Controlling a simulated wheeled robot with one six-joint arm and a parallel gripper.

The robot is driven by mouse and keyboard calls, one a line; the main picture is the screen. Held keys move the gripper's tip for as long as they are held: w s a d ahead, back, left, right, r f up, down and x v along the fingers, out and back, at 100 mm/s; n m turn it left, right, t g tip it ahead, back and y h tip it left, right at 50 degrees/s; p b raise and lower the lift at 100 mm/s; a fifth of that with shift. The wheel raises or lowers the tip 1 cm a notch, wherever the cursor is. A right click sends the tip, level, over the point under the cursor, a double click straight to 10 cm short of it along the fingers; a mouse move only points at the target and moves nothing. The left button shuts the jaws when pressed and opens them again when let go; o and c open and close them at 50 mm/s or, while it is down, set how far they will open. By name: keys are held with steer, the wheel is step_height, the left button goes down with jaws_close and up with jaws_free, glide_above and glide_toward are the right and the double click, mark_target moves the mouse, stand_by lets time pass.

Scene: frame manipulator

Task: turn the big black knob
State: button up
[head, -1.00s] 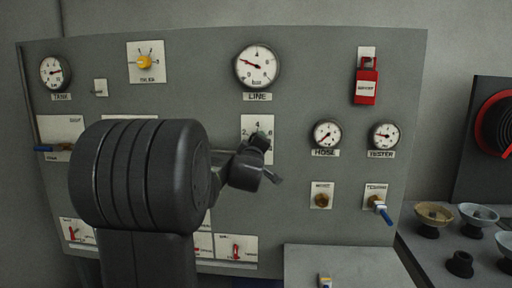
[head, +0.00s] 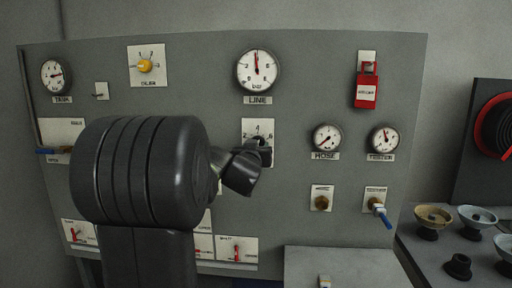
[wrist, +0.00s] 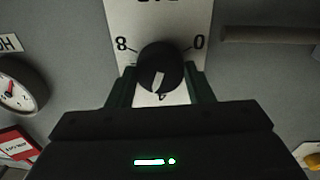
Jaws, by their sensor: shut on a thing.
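The big black knob (wrist: 160,66) sits on a white plate (head: 257,127) marked with numbers, below the LINE gauge (head: 257,69). In the wrist view the fingers of my gripper (wrist: 161,76) stand on either side of the knob and are shut on it. The knob's white pointer mark points down in that view, toward the 4. In the head view my gripper (head: 260,152) reaches the plate from the left and hides most of the knob. The LINE needle points nearly straight up.
The HOSE gauge (head: 327,138) and TESTER gauge (head: 384,139) are to the right, with a red tag (head: 366,90) above. Brass valves sit below them, one with a blue lever (head: 383,214). A grey box top (head: 345,263) juts out below. Bowls stand on a side bench.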

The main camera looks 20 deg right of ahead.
steer(key=m, duration=0.7)
steer(key=shift+m+g+p, duration=0.3)
steer(key=shift+m+p, duration=0.1)
steer(key=shift+m, duration=0.3)
steer(key=o, duration=1)
steer(key=v, duration=1.3)
steer(key=shift+s+a+p, duration=0.25)
steer(key=shift+s+p, duration=0.05)
steer(key=shift+s, duration=0.05)
